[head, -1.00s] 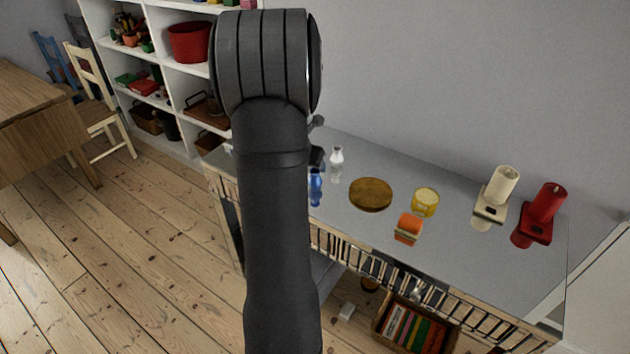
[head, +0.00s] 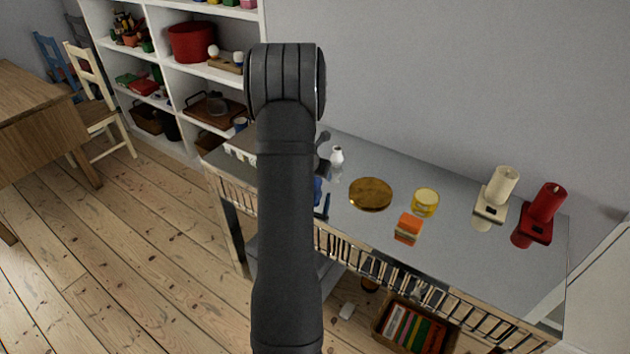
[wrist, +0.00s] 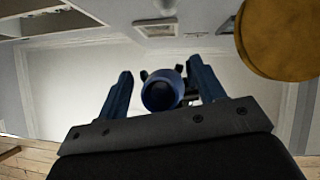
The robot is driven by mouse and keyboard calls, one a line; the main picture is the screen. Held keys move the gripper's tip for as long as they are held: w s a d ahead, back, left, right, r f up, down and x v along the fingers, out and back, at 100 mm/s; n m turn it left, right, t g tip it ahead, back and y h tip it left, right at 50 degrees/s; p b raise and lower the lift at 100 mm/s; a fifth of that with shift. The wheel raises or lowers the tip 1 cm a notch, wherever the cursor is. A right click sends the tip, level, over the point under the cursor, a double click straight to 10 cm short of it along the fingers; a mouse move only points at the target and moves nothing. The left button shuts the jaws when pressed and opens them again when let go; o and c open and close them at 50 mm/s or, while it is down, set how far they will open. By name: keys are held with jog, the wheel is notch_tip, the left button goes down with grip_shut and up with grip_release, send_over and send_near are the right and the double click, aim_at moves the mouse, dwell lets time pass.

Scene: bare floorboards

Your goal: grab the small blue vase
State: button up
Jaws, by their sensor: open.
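The small blue vase (head: 317,188) stands on the shiny grey top of the low cabinet, mostly hidden behind my arm in the head view. In the wrist view the vase (wrist: 161,92) shows its round dark mouth between my two fingers. My gripper (wrist: 160,72) is open, with one finger on each side of the vase and gaps between. In the head view only one dark finger shows, just right of the vase.
A small white vase (head: 336,156) stands behind the blue one. A round golden-brown disc (head: 370,194) lies to the right, then a yellow jar (head: 425,202), an orange item (head: 408,228), a cream candle (head: 501,187) and a red candle (head: 543,208). A wall stands behind.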

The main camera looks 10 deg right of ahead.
jog(key=c, duration=1.1)
jog(key=shift+c, duration=0.2)
